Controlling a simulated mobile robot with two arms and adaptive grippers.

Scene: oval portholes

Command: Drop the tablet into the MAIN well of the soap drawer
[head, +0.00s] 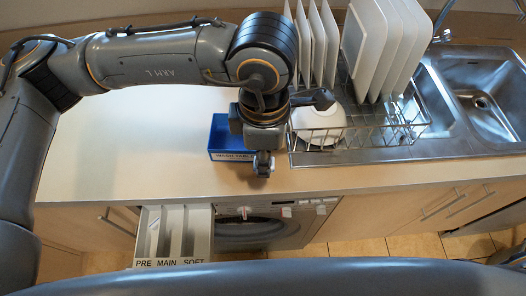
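The soap drawer (204,236) is pulled out of the washing machine below the counter, with wells labelled PRE, MAIN and SOFT from left to right. The MAIN well (172,230) is the middle one. A blue box (229,156) labelled for wash tablets stands on the counter. My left gripper (262,166) points down just right of the box's front corner, above the counter near its front edge. Its fingers look close together, but I cannot tell whether they hold anything. I make out no tablet. The arm hides part of the box. My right gripper is not in view.
A wire dish rack (355,138) with upright white plates (368,50) and a white bowl (318,122) stands right of my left gripper. A metal sink (485,90) is at the far right. The counter (130,140) left of the box is clear.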

